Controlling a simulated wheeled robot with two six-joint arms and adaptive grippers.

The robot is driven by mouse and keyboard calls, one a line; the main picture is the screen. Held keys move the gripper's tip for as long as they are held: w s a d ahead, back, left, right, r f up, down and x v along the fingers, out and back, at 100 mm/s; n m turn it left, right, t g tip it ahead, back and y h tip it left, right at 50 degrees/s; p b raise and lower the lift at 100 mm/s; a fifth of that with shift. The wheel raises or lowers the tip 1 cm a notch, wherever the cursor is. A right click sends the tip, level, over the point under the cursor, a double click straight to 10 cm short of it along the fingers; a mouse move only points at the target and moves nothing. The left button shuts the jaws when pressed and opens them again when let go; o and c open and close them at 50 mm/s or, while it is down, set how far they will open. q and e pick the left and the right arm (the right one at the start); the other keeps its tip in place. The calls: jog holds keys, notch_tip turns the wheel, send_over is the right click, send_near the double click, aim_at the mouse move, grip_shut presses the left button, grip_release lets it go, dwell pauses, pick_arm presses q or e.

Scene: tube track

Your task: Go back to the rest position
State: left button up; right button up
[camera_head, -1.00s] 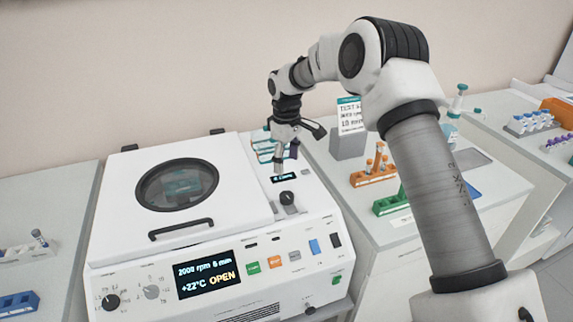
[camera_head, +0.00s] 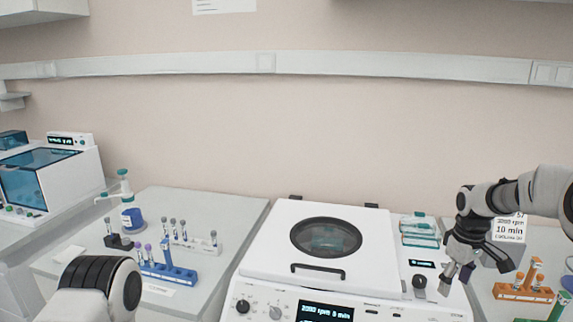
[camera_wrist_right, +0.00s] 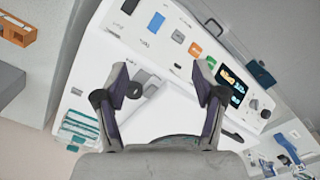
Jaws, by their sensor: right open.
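My right gripper (camera_head: 456,281) hangs above the right side of the white centrifuge (camera_head: 262,245), beside its black knob (camera_head: 419,281). Its jaws are open and empty. In the right wrist view the two fingers of my right gripper (camera_wrist_right: 161,70) stand apart with the centrifuge front panel (camera_wrist_right: 180,35) below. The centrifuge lid (camera_head: 370,262) is down, with a round window. Its display (camera_head: 326,311) is cut off by the lower edge. A link of my left arm shows at lower left; my left gripper is out of view.
A teal rack (camera_head: 420,232) stands behind the gripper.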

jog(key=s+a+f+g+b, duration=0.1)
jog(key=s+a+f+g, duration=0.3)
jog(key=s+f, duration=0.85)
jog(key=s+a+f+g+b, duration=0.2)
jog(key=s+a+f, duration=0.3)
jog(key=s+f, duration=0.7)
jog(key=s+a+f+m+t, duration=0.2)
jog(key=s+f+m+t, duration=0.1)
jog(key=s, duration=0.3)
jog(key=s+a+f+m+t, duration=0.2)
jog(key=s+a+f+t, duration=0.1)
jog(key=s, duration=0.4)
jog(key=shift+f+m, duration=0.4)
jog(key=shift+f, duration=0.5)
jog(key=shift+s, duration=0.15)
